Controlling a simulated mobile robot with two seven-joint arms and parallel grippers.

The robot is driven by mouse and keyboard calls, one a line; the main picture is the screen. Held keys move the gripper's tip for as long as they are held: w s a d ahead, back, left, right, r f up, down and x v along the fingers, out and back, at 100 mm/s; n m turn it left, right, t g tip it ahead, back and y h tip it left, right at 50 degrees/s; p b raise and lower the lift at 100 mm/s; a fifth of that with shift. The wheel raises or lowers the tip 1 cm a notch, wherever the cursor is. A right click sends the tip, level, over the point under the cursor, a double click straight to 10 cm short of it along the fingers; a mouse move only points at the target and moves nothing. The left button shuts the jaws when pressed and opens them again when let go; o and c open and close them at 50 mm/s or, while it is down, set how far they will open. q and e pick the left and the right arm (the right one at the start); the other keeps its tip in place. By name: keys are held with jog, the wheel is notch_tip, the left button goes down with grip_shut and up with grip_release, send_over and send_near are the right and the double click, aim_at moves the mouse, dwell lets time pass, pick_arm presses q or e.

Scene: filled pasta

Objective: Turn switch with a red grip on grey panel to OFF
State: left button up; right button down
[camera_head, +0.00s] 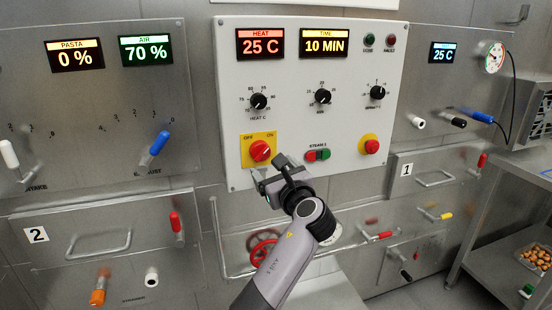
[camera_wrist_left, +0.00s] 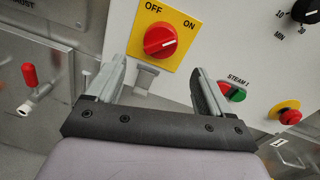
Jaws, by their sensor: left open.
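The switch with a red grip (camera_head: 260,150) is a round red knob on a yellow square plate, low on the left of the light grey panel (camera_head: 225,100). The plate is marked OFF at left and ON at right. In the left wrist view the red knob (camera_wrist_left: 160,40) shows a white line slanting up and right, towards ON. My left gripper (camera_head: 269,172) is open and empty, just below and in front of the switch. In the wrist view its fingers (camera_wrist_left: 157,70) stand apart below the knob, not around it. My right gripper is not in view.
A red and green steam button (camera_head: 318,155) and a red push button on yellow (camera_head: 371,146) lie right of the switch. Black dials (camera_head: 322,96) sit above. A blue-handled lever (camera_head: 158,145) is on the left panel. A red valve wheel (camera_head: 263,252) and pipe are below.

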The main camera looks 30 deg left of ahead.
aim_at(264, 157)
pick_arm(q)
jog(key=shift+x, duration=3.55)
jog(key=shift+r, duration=0.15)
jog(key=c, duration=1)
